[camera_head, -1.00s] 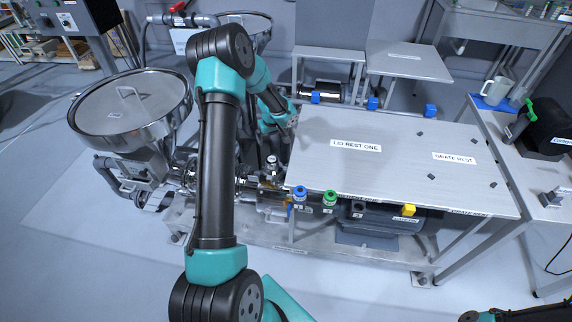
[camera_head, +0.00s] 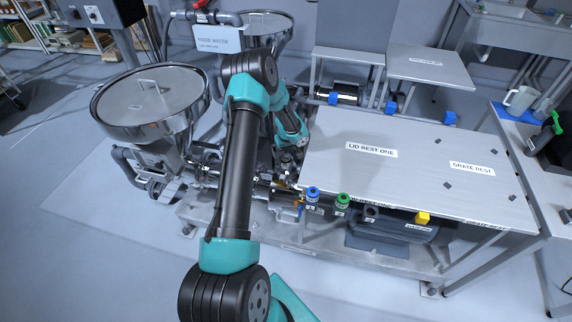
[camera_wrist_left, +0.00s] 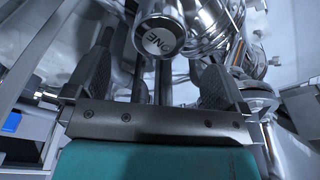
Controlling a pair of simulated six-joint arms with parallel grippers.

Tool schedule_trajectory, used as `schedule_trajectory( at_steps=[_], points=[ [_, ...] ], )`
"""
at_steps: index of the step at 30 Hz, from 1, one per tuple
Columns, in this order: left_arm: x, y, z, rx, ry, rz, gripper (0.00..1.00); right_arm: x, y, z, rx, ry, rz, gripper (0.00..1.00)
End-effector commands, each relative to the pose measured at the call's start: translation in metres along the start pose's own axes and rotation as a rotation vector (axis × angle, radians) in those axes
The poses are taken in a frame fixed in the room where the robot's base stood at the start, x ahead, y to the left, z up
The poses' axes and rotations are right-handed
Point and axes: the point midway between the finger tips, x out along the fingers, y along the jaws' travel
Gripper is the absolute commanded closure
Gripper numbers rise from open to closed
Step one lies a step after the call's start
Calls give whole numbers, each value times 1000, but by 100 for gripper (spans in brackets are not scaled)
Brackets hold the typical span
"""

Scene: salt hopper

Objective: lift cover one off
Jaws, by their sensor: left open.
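A round steel lid with a bar handle (camera_head: 150,86) lies flat on the near hopper (camera_head: 150,128) at the left of the head view. A second hopper (camera_head: 262,24) with a round top stands behind it. I cannot read which cover is one. My left gripper (camera_head: 290,155) is low between the hoppers and the bench, away from the near lid; its fingers are hard to make out there. In the left wrist view, its fingers (camera_wrist_left: 157,78) are apart and empty. A steel cylinder end marked ONE (camera_wrist_left: 160,41) shows just beyond them. My right gripper is not in view.
The flat bench top marked LID REST ONE (camera_head: 372,149) and GRATE REST (camera_head: 472,169) is bare. A sign (camera_head: 218,40) stands behind the near hopper. Pipes and fittings crowd the left arm's wrist.

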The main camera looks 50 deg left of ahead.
Motion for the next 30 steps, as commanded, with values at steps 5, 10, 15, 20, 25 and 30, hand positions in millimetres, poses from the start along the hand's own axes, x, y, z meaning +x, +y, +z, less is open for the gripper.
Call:
schedule_trajectory(
  at_steps=[5,10,15,20,25,30],
  points=[
    [19,0,0,1,0,1,0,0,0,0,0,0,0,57],
    [21,0,0,0,0,1,0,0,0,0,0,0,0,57],
    [22,0,0,0,0,1,0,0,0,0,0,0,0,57],
    [31,0,0,0,-1,0,0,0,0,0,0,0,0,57],
    [55,0,1,0,-2,-1,0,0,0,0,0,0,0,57],
    [75,0,0,1,-1,0,0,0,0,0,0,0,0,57]
  ],
)
